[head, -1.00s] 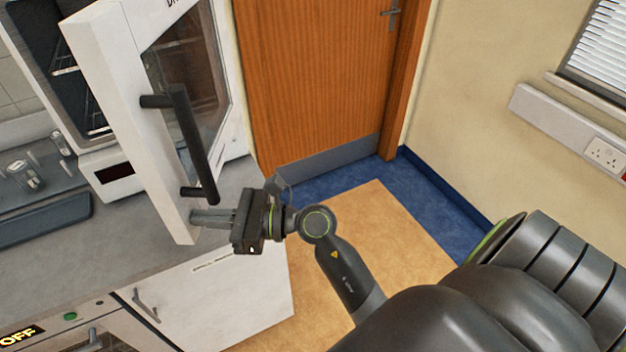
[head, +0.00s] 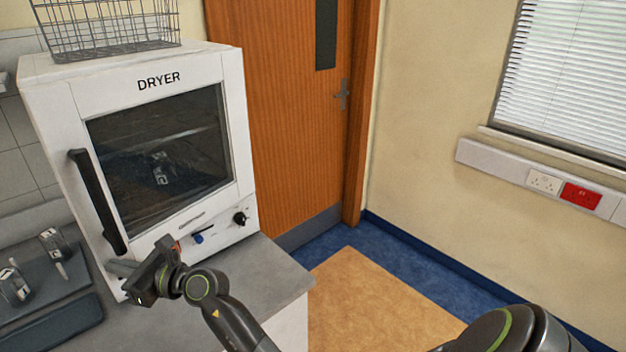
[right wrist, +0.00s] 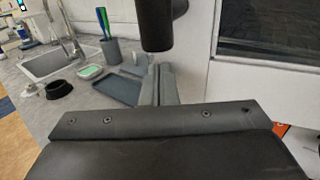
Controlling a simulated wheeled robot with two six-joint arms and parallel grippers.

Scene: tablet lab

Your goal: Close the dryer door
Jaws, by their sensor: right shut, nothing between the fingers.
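The white dryer (head: 150,60) stands on the grey counter at the left of the head view. Its door, with a dark window (head: 160,150), looks flush against the body. A black bar handle (head: 97,200) runs down the door's left side. My right gripper (head: 122,268) is shut and empty at the lower left of the door, just below the handle's lower end. In the right wrist view the shut fingers (right wrist: 163,85) point forward under the black handle (right wrist: 155,22). Whether they touch the door is unclear. My left gripper is out of view.
A wire basket (head: 105,30) sits on top of the dryer. The wrist view shows a sink (right wrist: 55,62) and cups. Open floor (head: 375,305) lies to the right.

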